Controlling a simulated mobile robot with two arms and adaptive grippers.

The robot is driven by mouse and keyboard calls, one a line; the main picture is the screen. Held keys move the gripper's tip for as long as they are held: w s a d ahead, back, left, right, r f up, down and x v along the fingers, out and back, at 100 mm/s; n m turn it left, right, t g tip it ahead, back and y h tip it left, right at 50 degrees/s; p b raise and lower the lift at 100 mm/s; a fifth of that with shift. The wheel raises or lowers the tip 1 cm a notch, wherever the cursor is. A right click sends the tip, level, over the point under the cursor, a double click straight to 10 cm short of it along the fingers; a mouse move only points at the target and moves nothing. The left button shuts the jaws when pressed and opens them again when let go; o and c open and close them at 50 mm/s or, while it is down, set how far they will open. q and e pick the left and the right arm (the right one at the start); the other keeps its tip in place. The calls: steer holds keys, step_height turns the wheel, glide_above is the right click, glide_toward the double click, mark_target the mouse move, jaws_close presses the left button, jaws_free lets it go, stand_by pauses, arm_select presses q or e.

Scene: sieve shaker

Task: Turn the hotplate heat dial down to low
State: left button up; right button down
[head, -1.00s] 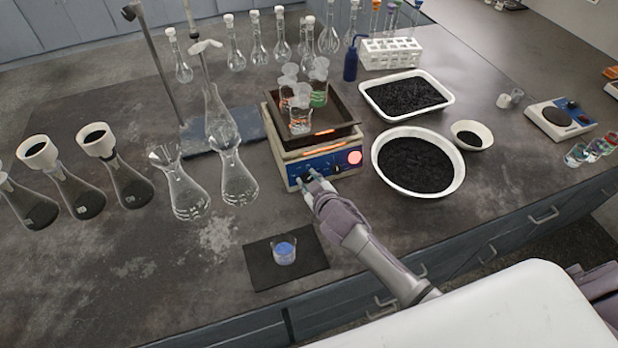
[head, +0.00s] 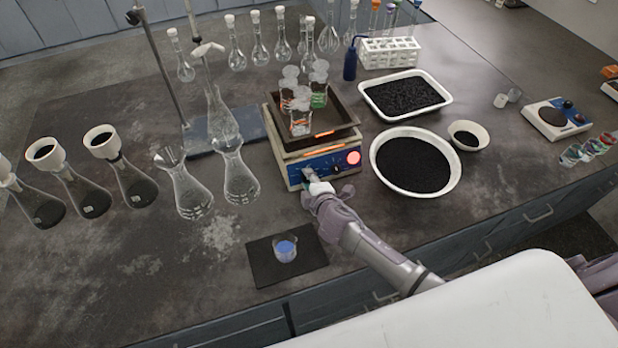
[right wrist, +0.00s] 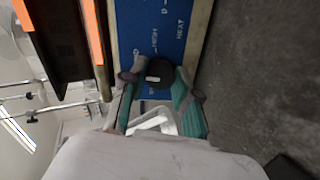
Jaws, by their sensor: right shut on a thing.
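The hotplate (head: 293,178) stands on the bench with a blue front panel, a lit round red light (head: 353,158) and a glowing orange strip. My right gripper (head: 309,178) is at the left part of that panel and hides the heat dial in the head view. In the right wrist view the black heat dial (right wrist: 158,74) sits between the two fingertips of my right gripper (right wrist: 160,82), which is shut on it. Its pale pointer mark is partly visible. The words HEAT and HIGH show on the panel; other lettering is partly covered. My left gripper is not in view.
Beakers (head: 300,122) stand in a dark tray on the hotplate. A white bowl of black grains (head: 455,185) is close on the right. Conical flasks (head: 190,195) stand to the left. A small beaker of blue stuff (head: 285,250) stands on a dark mat in front.

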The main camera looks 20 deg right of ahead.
steer(key=n+p, duration=0.1)
steer(key=n, duration=0.4)
stand_by(0.6)
steer(key=c, duration=0.8)
jaws_free()
steer(key=shift+a, duration=0.1)
steer(key=shift+c, duration=0.2)
steer(key=v, duration=1.2)
